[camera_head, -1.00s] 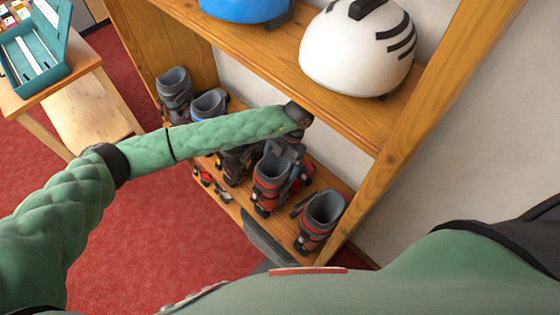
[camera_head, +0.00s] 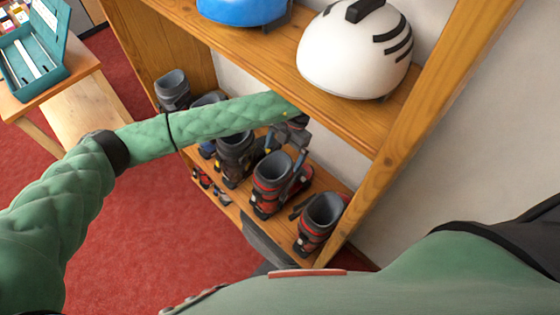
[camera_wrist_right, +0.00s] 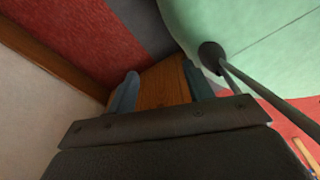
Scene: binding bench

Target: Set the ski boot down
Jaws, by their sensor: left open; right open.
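Several grey-topped ski boots stand in a row on the low wooden shelf (camera_head: 240,200). One red and black ski boot (camera_head: 268,190) stands upright there, second from the right end. My left gripper (camera_head: 297,160) is open at the right rear side of this boot's cuff, reaching down from above. Whether its fingers touch the boot cannot be told. My left forearm hides parts of the boots behind it. My right gripper (camera_wrist_right: 160,88) is open and empty in the right wrist view, away from the boots.
Another red boot (camera_head: 320,222) stands close on the right, and a dark boot (camera_head: 235,158) on the left. The upper shelf (camera_head: 340,108) holds a white helmet (camera_head: 355,52) and a blue helmet (camera_head: 243,8). A wooden upright (camera_head: 420,120) bounds the right.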

